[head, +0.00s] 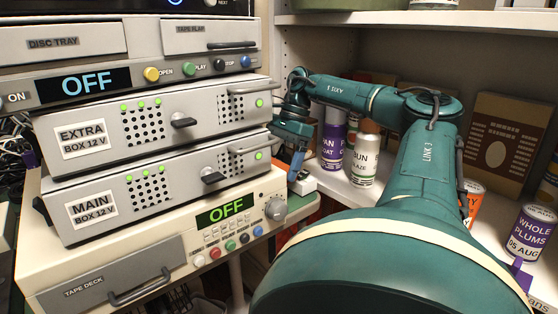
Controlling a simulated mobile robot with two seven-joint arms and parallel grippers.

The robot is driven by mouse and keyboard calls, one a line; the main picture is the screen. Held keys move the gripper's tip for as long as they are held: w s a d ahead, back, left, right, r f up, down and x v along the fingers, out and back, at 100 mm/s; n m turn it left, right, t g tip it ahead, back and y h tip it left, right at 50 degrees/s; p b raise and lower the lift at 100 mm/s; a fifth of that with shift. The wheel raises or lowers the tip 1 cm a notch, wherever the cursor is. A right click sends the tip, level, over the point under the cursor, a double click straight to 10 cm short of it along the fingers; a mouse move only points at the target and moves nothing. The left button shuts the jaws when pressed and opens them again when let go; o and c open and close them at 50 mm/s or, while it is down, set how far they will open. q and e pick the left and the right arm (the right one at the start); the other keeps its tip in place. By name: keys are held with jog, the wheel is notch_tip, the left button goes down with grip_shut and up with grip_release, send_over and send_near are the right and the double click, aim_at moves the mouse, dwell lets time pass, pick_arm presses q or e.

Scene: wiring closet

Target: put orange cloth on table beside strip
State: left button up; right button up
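No orange cloth shows in the head view. A small white block (303,185) lies just below my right gripper, at the right edge of the equipment stack; I cannot tell if it is the strip. A sliver of a green surface (301,211) with a reddish edge shows beneath it, perhaps the table; the rest is hidden by the stack and my arm. My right gripper (297,172) points down beside the stack. Its fingers are seen edge-on, so its opening is unclear, and no held thing shows. My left gripper is out of view.
A main box (157,205), an extra box (100,147) and a tape deck (65,279) fill the left, with protruding handles and knobs. Shelves at right hold a bun glaze can (365,160), a purple can (331,147) and a plums can (530,232) close to my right arm.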

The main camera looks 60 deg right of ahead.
notch_tip(320, 180, down, 5)
jog(key=b, duration=0.3)
jog(key=shift+r, duration=0.15)
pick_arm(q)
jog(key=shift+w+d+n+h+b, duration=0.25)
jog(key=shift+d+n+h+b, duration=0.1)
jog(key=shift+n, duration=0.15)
pick_arm(e)
jog(key=shift+f, duration=0.2)
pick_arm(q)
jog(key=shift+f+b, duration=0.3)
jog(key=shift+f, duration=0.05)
pick_arm(e)
jog(key=shift+f, duration=0.45)
jog(key=o, duration=0.9)
jog(key=shift+o, duration=0.7)
